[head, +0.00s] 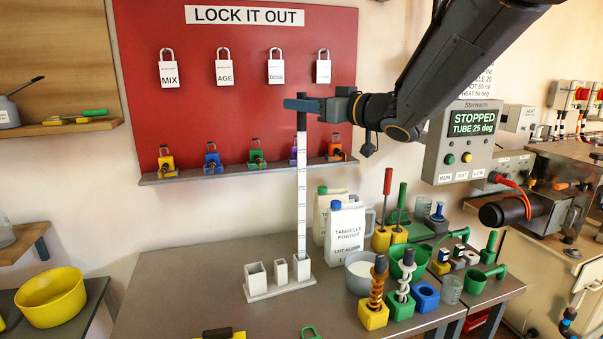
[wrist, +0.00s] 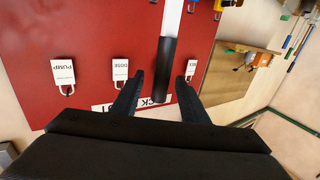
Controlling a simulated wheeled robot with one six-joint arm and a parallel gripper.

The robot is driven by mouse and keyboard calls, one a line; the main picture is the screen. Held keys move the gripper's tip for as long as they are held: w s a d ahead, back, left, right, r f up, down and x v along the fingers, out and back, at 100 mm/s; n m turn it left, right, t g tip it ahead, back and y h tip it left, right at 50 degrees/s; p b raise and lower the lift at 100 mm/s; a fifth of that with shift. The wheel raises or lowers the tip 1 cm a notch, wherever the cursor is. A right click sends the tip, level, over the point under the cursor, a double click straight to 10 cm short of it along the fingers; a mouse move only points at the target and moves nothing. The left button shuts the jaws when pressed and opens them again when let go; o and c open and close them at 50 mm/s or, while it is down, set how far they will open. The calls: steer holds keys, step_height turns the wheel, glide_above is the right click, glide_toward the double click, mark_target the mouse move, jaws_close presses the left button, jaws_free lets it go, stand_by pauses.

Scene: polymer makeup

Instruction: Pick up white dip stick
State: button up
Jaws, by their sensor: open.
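The white dip stick (head: 302,205) stands upright with graduation marks along it and a black handle (head: 302,122) on top. Its lower end is in the right-hand tube of a white holder (head: 278,290) on the grey table. My gripper (head: 300,104) is at the top of the handle, level and reaching in from the right. In the wrist view the black handle (wrist: 168,65) lies between the two open fingers (wrist: 160,80), with a visible gap on each side. The white part of the stick (wrist: 172,16) shows beyond it.
A red lockout board (head: 240,80) with padlocks hangs behind my gripper, with a shelf of coloured padlocks (head: 240,170) below. The table left of the holder is clear.

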steer(key=shift+w+a, duration=0.2)
steer(key=shift+a, duration=0.1)
steer(key=shift+c, duration=0.4)
jaws_close()
